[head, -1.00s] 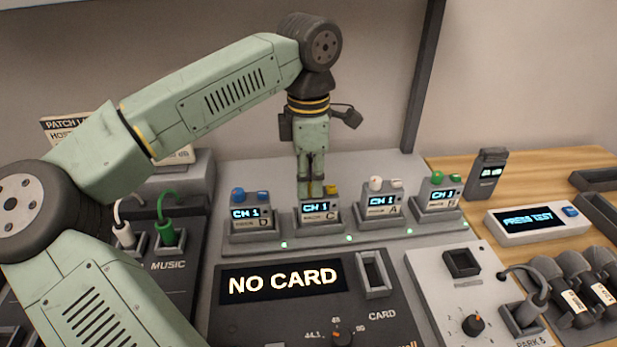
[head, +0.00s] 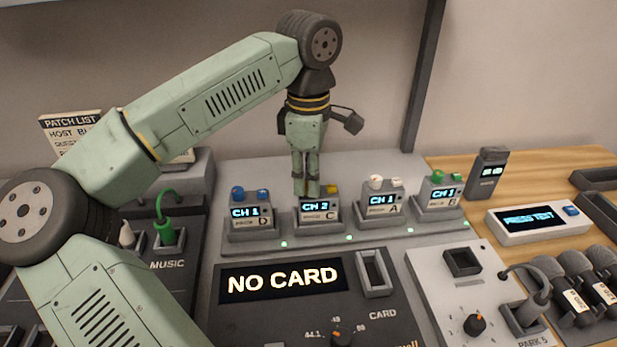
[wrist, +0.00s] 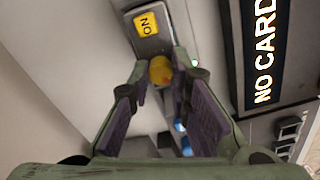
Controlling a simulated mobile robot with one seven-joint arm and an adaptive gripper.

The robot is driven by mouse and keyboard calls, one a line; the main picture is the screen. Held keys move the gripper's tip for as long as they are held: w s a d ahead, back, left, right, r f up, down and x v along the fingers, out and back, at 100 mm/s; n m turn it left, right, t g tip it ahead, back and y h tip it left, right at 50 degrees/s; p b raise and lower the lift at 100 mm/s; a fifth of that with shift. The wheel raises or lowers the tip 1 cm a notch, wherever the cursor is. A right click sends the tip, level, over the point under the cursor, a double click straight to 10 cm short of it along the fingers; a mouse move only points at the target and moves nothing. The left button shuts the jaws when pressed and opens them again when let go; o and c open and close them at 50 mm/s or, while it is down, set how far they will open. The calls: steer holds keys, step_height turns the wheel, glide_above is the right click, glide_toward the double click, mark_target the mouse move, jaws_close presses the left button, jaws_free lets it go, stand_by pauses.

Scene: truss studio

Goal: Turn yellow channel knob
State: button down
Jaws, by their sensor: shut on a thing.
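The yellow channel knob (wrist: 160,70) sits on top of the receiver marked C (head: 321,221), whose screen reads CH 2. My gripper (wrist: 162,82) is shut on the knob, with one finger on each side of it in the wrist view. In the head view my gripper (head: 312,192) points down onto the receiver's top and hides the knob. A yellow button (head: 333,189) marked ON in the wrist view (wrist: 146,22) lies just beside the knob.
Receiver D (head: 252,215) stands close to the left, and receivers A (head: 383,205) and B (head: 440,197) to the right; all three read CH 1. In front is a recorder panel (head: 283,283) reading NO CARD. A tester (head: 530,223) reads PRESS TEST.

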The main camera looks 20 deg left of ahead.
steer(key=m, duration=0.5)
steer(key=shift+m+b, duration=0.3)
steer(key=shift+m, duration=0.1)
stand_by(0.4)
steer(key=c, duration=1.5)
jaws_free()
steer(key=shift+o, duration=0.2)
step_height(320, 180, up, 12)
